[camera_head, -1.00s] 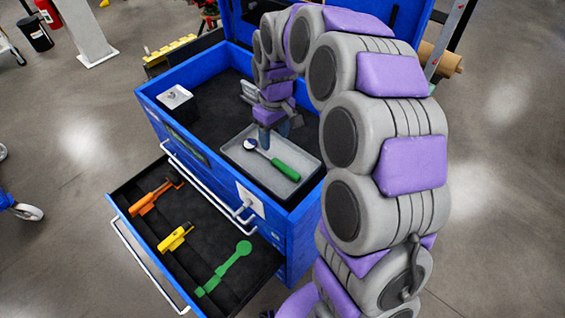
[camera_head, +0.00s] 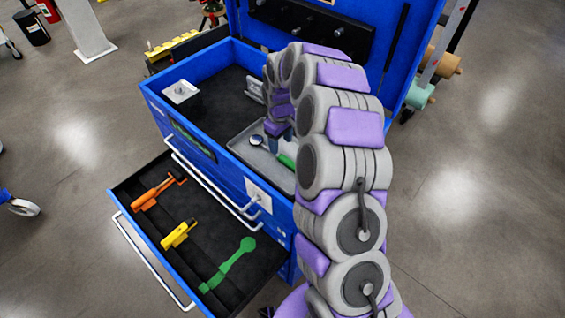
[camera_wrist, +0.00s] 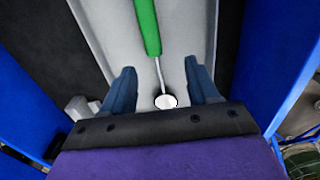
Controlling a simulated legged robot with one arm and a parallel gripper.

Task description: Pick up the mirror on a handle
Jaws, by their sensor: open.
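The mirror on a handle has a green grip and a small round mirror head on a thin metal stem. It lies in a grey tray (camera_head: 245,150) on top of the blue tool chest. In the head view the mirror head (camera_head: 257,140) shows, while my arm hides part of the green handle (camera_head: 286,161). In the wrist view the mirror head (camera_wrist: 165,101) is between my fingers and the green handle (camera_wrist: 147,25) runs up and away. My gripper (camera_wrist: 161,82) is open above the tray, with one finger on either side of the stem. Contact cannot be told.
The open drawer (camera_head: 215,222) holds an orange tool (camera_head: 158,190), a yellow tool (camera_head: 178,235) and a green tool (camera_head: 230,264). A small box (camera_head: 181,92) stands at the chest top's left. The chest's raised lid (camera_head: 350,30) is behind my arm.

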